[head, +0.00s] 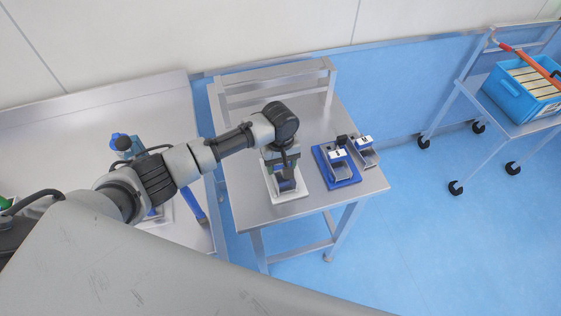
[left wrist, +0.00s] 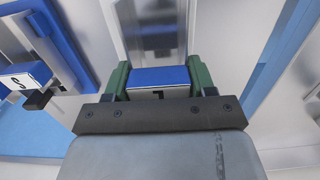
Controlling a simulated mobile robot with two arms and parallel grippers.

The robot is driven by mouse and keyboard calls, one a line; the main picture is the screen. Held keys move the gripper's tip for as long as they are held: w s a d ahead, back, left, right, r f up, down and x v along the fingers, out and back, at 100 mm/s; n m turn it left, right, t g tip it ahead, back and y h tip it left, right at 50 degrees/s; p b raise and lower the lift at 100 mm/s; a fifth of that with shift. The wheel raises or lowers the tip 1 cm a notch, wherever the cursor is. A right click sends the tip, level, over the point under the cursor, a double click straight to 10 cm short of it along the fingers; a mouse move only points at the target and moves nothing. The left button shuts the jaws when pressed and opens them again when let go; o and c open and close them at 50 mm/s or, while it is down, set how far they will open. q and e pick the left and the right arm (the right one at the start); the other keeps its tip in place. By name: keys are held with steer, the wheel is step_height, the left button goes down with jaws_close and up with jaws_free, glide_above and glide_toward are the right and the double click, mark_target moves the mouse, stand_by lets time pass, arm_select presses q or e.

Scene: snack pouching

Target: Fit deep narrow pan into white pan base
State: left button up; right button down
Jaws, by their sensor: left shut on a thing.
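My left gripper (head: 282,172) is over the front middle of the metal table, pointing down. Its green fingers (left wrist: 159,82) are shut on the blue-and-white end block of the deep narrow pan (left wrist: 158,77), whose metal body runs away from the fingers in the left wrist view. In the head view the gripper and arm mostly hide this pan. The white pan base (head: 291,195) lies on the table directly under and around the held pan. I cannot tell whether the pan is seated in it or just above it. My right gripper is not in view.
A blue base (head: 345,182) with a metal pan stands right of the white base, with another pan beside it. A raised metal shelf (head: 275,73) edges the table's back. A cart with a blue crate (head: 520,98) stands far right. The table's front left is bare.

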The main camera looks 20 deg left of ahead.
arm_select(q)
steer(key=shift+f+b, duration=0.3)
steer(key=shift+f, duration=0.45)
steer(key=o, duration=1.1)
steer(key=shift+o, duration=0.2)
steer(key=r, duration=0.3)
steer(key=r+b, duration=0.1)
steer(key=r, duration=0.6)
steer(key=shift+w+a+r+b, duration=0.15)
steer(key=shift+w+r+b, duration=0.1)
steer(key=shift+r+b, duration=0.15)
steer(key=shift+f, duration=0.1)
